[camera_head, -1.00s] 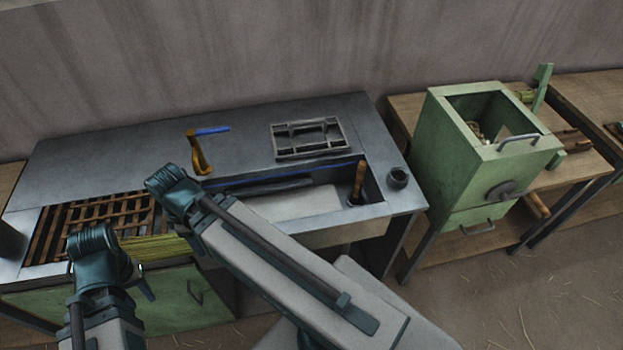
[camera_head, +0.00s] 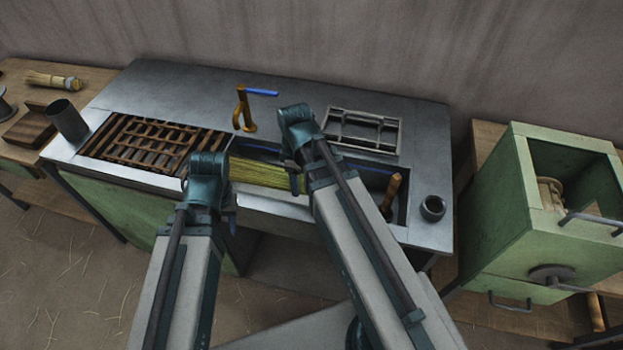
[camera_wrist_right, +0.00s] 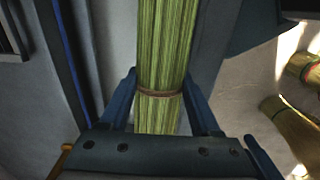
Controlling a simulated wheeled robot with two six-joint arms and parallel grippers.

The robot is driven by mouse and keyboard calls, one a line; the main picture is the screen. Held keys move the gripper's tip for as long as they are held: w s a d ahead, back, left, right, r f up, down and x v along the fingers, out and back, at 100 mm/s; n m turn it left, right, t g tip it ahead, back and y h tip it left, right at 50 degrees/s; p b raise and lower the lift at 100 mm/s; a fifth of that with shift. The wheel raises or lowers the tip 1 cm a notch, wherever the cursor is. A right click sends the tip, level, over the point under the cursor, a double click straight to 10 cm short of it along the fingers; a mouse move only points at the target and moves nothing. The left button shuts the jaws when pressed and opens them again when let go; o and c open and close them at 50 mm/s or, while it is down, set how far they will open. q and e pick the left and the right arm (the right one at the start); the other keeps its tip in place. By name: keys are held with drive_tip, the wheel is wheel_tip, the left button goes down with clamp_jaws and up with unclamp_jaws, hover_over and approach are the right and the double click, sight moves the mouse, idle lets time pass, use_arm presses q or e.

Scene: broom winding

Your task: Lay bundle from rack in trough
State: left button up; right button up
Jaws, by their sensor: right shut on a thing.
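The green straw bundle (camera_head: 262,174) lies level between my two grippers, over the left part of the trough (camera_head: 401,206) in the metal bench. I cannot tell whether it touches the trough floor. My right gripper (camera_head: 297,178) is shut on the bundle's right part. In the right wrist view the bundle (camera_wrist_right: 165,50) has a brown band and sits between the blue fingers (camera_wrist_right: 160,110). My left gripper (camera_head: 232,200) is at the bundle's left end; its fingers are mostly hidden, so its grip is unclear. The slatted wooden rack (camera_head: 150,143) is left of it.
A wooden-handled tool (camera_head: 391,190) stands in the trough's right end. A dark cup (camera_head: 432,208), a metal frame (camera_head: 362,130) and an orange clamp with blue handle (camera_head: 243,112) are on the bench. A green box machine (camera_head: 500,200) stands right.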

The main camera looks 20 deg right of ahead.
use_arm(q)
wheel_tip(320, 180, down, 4)
drive_tip(key=shift+r+b, duration=0.1)
drive_tip(key=shift+b, duration=1.1)
use_arm(e)
drive_tip(key=w+d+f, duration=0.4)
drive_tip(key=shift+w, duration=0.25)
drive_tip(key=shift+f, duration=0.1)
wheel_tip(320, 180, down, 9)
drive_tip(key=b, duration=0.9)
drive_tip(key=shift+a+f+b, duration=0.1)
drive_tip(key=shift+f+b, duration=0.05)
drive_tip(key=shift+b, duration=0.15)
use_arm(q)
wheel_tip(320, 180, down, 10)
drive_tip(key=shift+r, duration=0.15)
use_arm(e)
drive_tip(key=o, duration=1.5)
